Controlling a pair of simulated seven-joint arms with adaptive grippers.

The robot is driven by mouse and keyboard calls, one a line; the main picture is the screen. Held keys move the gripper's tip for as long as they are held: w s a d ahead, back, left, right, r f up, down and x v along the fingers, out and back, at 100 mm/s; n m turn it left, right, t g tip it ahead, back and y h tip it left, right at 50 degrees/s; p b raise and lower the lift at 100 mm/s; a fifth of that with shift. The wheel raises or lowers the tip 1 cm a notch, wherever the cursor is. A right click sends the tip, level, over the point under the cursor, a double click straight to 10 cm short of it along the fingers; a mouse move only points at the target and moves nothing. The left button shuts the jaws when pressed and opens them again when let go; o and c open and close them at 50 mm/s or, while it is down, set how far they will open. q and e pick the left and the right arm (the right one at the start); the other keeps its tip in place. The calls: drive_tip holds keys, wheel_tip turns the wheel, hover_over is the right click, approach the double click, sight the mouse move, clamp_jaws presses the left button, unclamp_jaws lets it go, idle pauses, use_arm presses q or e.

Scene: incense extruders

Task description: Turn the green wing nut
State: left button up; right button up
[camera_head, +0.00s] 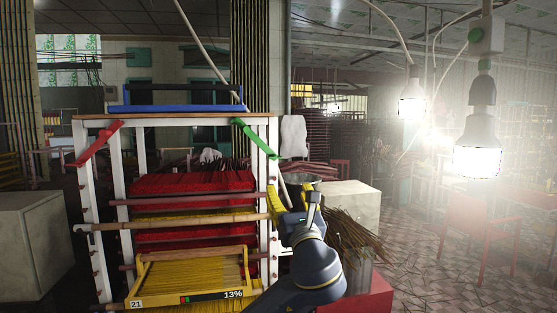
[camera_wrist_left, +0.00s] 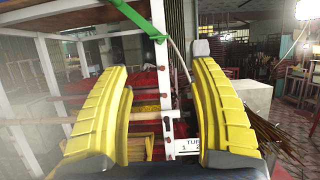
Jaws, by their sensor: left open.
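The green wing nut (camera_head: 254,138) shows as a long, sloping green bar at the upper right of a white-framed rack. It also shows in the left wrist view (camera_wrist_left: 138,19), above and beyond the fingers. My left gripper (camera_head: 289,192) is below and to the right of it, beside the rack's right post, apart from the green part. In the left wrist view its two yellow fingers (camera_wrist_left: 160,70) are spread wide with nothing gripped between them. The white post and a wooden rod show through the gap. My right gripper is in neither view.
The rack (camera_head: 112,170) holds red and yellow incense bundles (camera_head: 192,183). A red sloping bar (camera_head: 95,144) is on its left side. A yellow tray (camera_head: 192,275) with a "13%" display sits in front. Pale blocks (camera_head: 30,235) stand left and right. Lit bulbs (camera_head: 477,150) hang at right.

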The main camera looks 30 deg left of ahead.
sight(275, 156)
use_arm(q)
drive_tip(key=x, duration=1.7)
drive_tip(key=shift+a+r, duration=0.1)
drive_tip(key=shift+a, duration=0.05)
clamp_jaws()
